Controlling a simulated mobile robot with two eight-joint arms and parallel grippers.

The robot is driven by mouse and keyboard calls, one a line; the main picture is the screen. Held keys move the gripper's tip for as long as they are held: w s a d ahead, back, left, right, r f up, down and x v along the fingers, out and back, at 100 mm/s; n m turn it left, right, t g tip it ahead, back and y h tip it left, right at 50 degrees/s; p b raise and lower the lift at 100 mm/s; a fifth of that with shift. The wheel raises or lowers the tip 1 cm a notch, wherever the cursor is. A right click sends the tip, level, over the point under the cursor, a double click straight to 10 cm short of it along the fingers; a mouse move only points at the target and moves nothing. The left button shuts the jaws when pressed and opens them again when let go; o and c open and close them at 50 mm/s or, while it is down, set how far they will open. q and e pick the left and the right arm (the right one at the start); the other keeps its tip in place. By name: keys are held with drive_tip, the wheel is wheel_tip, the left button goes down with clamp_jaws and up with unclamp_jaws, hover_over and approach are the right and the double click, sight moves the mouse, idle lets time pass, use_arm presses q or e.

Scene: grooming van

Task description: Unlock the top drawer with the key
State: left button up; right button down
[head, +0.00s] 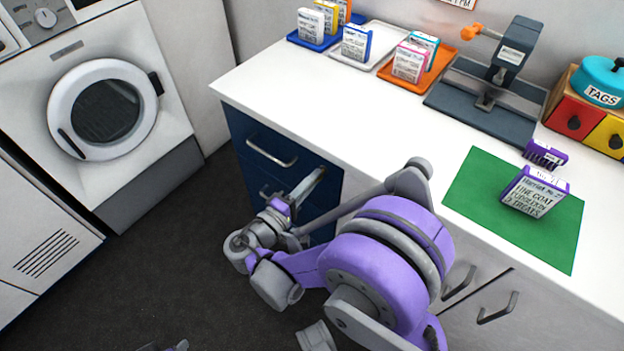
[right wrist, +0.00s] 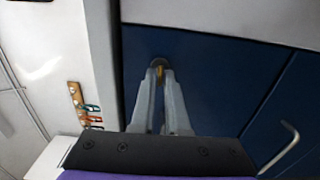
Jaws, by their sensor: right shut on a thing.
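The blue drawer cabinet (head: 238,128) stands under the white counter. Its top drawer has a bar handle (head: 270,150), and the drawer front looks flush. My right gripper (head: 318,175) is at the upper right of this blue front. In the right wrist view its fingers (right wrist: 161,80) are shut on a small brass-coloured key (right wrist: 160,72). The key's tip is at a dark round lock (right wrist: 158,61) on the blue face. The fingers hide most of the key, so I cannot tell how deep it sits. Only a scrap of my left arm shows at the bottom edge.
A white counter (head: 330,95) carries trays of boxed cards, a grey press (head: 490,85) and a green mat (head: 470,190) with a labelled box. A washer (head: 105,110) stands at the left. The dark floor (head: 170,260) is clear. A small wooden rack (right wrist: 77,100) holds coloured clips.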

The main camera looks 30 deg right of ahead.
drive_tip(key=c, duration=0.9)
unclamp_jaws()
drive_tip(key=v, duration=1)
drive_tip(key=shift+s+a+p, duration=0.2)
drive_tip(key=shift+a+p, duration=0.15)
